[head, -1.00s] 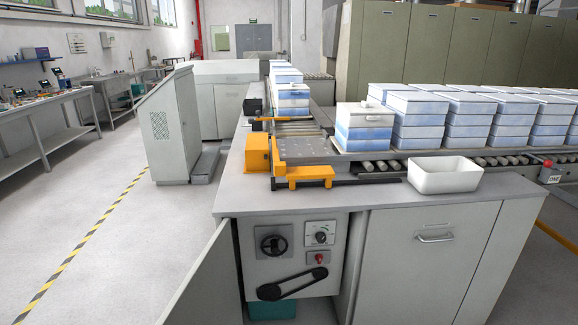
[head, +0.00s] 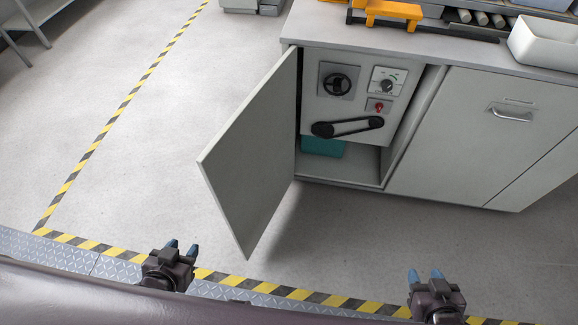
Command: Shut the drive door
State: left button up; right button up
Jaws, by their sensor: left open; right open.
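The drive door (head: 252,150) is a light grey panel. It stands wide open, hinged at the left edge of the drive compartment and swung out toward me. Inside the compartment is a control panel (head: 359,96) with a black handwheel, a dial, a red knob and a black belt drive (head: 347,127). My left gripper (head: 181,246) is open and empty, low in the head view, below and left of the door's near bottom corner. My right gripper (head: 425,275) is open and empty at the bottom right, apart from the cabinet.
A teal box (head: 322,147) sits in the bottom of the compartment. A closed cabinet door with a metal handle (head: 511,112) is to the right. A white tray (head: 545,42) stands on the countertop. Floor between the grippers and cabinet is clear, with a yellow-black stripe (head: 290,291) near me.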

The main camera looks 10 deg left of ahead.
aim_at(247, 167)
jog(key=j+z, duration=0.75)
jog(key=k+j+z, duration=0.15)
jog(key=j, duration=0.25)
jog(key=k+j+z, duration=0.15)
jog(key=j, duration=0.25)
jog(key=k+j, duration=0.1)
jog(key=j, duration=0.25)
jog(key=k+j, duration=0.1)
jog(key=j, duration=0.25)
jog(key=k+j, duration=0.1)
jog(key=j, duration=0.2)
jog(key=k+j+z, duration=0.1)
jog(key=j, duration=0.25)
jog(key=k+j+z, duration=0.2)
jog(key=i+l, duration=0.05)
